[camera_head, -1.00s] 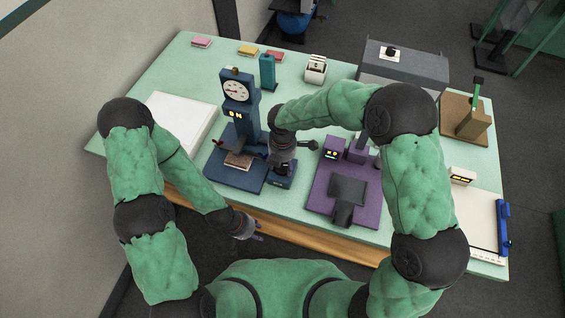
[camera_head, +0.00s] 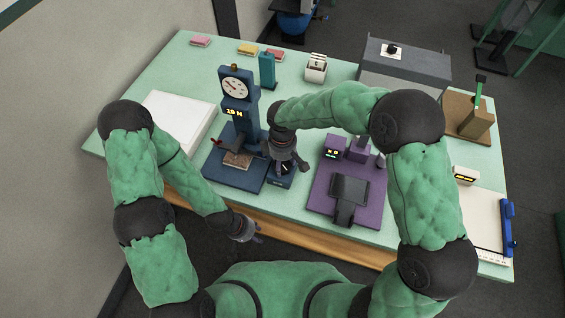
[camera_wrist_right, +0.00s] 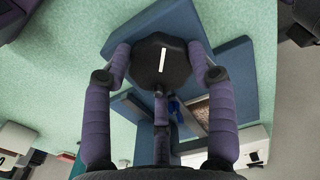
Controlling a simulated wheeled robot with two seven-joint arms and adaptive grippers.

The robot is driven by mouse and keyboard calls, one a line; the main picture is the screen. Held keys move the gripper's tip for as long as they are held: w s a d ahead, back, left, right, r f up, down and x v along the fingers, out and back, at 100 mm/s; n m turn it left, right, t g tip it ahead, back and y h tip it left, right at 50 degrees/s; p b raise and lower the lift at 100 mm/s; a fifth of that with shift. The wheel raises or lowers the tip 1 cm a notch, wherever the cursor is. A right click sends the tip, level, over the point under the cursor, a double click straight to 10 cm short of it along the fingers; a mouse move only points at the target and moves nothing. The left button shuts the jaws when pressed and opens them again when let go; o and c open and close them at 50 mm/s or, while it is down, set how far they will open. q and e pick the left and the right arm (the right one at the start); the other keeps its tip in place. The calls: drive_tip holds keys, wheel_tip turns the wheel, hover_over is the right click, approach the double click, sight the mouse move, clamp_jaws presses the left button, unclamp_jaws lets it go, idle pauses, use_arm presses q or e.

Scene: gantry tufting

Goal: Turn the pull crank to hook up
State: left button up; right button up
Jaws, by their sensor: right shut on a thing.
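The blue tester (camera_head: 240,115) stands at the middle left of the table, with a round dial on top and a lit display under it. A small block with a tan top (camera_head: 238,159) lies on its base. The pull crank (camera_wrist_right: 162,60) shows in the right wrist view as a dark round knob with a white line. My right gripper (camera_wrist_right: 160,54) is shut on this knob, fingers on both sides; in the head view the gripper (camera_head: 285,168) hides most of it. My left gripper (camera_head: 253,236) hangs empty at the table's front edge; its opening is unclear.
A purple device (camera_head: 322,197) with a dark screen stands right of the tester. A white pad (camera_head: 180,118) lies at the left. A teal post (camera_head: 267,72) and a white holder (camera_head: 316,68) stand behind. A clipboard (camera_head: 478,215) lies at the right.

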drive_tip(key=m+b, duration=0.1)
drive_tip(key=m, duration=0.3)
drive_tip(key=shift+f+m, duration=0.1)
drive_tip(key=shift+m, duration=0.2)
drive_tip(key=m+b, duration=0.1)
drive_tip(key=m, duration=0.3)
drive_tip(key=shift+m, duration=0.3)
drive_tip(key=m+b, duration=0.1)
drive_tip(key=m, duration=0.3)
drive_tip(key=shift+m+b, duration=0.3)
drive_tip(key=m, duration=0.3)
drive_tip(key=shift+m+b, duration=0.3)
drive_tip(key=shift+b, duration=0.1)
drive_tip(key=m+b, duration=0.1)
drive_tip(key=m, duration=0.3)
drive_tip(key=shift+m, duration=0.3)
drive_tip(key=m+b, duration=0.1)
drive_tip(key=m, duration=0.3)
drive_tip(key=m+b, duration=0.1)
drive_tip(key=m, duration=0.3)
drive_tip(key=shift+m, duration=2.2)
